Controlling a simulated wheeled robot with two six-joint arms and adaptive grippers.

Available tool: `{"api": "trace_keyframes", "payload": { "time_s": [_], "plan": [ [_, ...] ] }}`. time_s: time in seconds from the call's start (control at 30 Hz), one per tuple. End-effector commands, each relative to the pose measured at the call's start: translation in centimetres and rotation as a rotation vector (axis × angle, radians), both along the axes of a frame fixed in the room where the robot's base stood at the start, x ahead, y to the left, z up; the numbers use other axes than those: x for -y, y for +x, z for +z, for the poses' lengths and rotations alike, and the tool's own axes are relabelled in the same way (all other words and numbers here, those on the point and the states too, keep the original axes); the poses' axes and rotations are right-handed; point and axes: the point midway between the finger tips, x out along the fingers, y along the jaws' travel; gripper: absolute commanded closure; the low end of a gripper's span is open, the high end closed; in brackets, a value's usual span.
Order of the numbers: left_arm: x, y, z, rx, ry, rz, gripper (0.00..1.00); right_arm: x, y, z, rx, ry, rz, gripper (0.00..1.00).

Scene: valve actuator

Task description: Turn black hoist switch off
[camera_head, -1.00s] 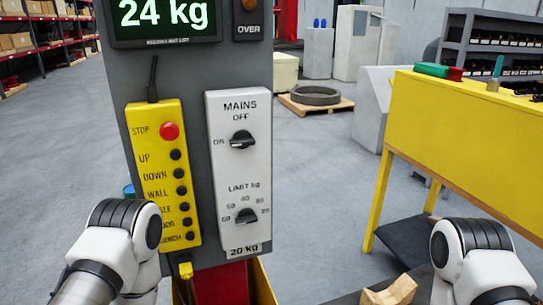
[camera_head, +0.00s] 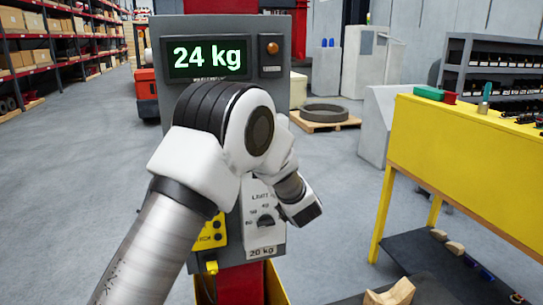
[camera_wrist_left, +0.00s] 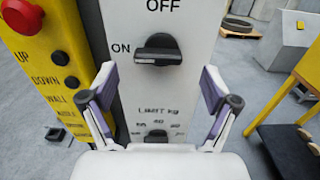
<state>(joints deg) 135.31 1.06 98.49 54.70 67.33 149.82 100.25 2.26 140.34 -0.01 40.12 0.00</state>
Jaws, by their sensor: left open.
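The black hoist switch (camera_wrist_left: 158,49) is a rotary knob on a white panel (camera_wrist_left: 190,20) marked MAINS. In the left wrist view its handle lies level, with its left end at the ON mark and OFF printed above. My left gripper (camera_wrist_left: 157,75) is open and empty, its two fingers spread to either side just below the knob, apart from it. In the head view my left arm covers the switch and most of the panel; only the lower LIMIT knob (camera_head: 265,221) shows. My right gripper is not in view.
A yellow push-button box (camera_wrist_left: 45,60) with a red stop button (camera_wrist_left: 21,15) stands close left of the panel. The display (camera_head: 208,58) reads 24 kg. A yellow workbench (camera_head: 460,140) stands at right, with free floor between.

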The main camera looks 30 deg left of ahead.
Motion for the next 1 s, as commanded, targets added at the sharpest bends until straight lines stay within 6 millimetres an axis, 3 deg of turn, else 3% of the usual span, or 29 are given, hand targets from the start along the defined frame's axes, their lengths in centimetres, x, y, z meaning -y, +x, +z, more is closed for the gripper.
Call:
{"api": "trace_keyframes", "payload": {
  "time_s": [0.03, 0.2, 0.5, 0.53, 0.7, 1.0],
  "plan": [
    [-0.8, 0.7, 0.6, -0.001, -0.002, 0.001, 0.12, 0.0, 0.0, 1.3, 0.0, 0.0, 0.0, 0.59],
    [-2.9, 2.5, 0.4, -0.002, -0.001, 0.0, 0.12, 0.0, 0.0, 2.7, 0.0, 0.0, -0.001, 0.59],
    [-3.5, 3.1, -0.1, -0.004, 0.002, -0.002, 0.12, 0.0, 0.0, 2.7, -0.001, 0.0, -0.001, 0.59],
    [-3.5, 3.1, -0.1, -0.004, 0.002, -0.002, 0.16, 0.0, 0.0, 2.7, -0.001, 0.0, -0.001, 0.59],
    [-3.5, 3.1, 0.0, -0.003, 0.003, -0.002, 0.73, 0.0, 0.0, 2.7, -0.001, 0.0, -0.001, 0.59],
    [-3.5, 3.1, -0.1, -0.011, 0.009, -0.002, 0.72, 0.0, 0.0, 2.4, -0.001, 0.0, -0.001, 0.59]
  ]
}}
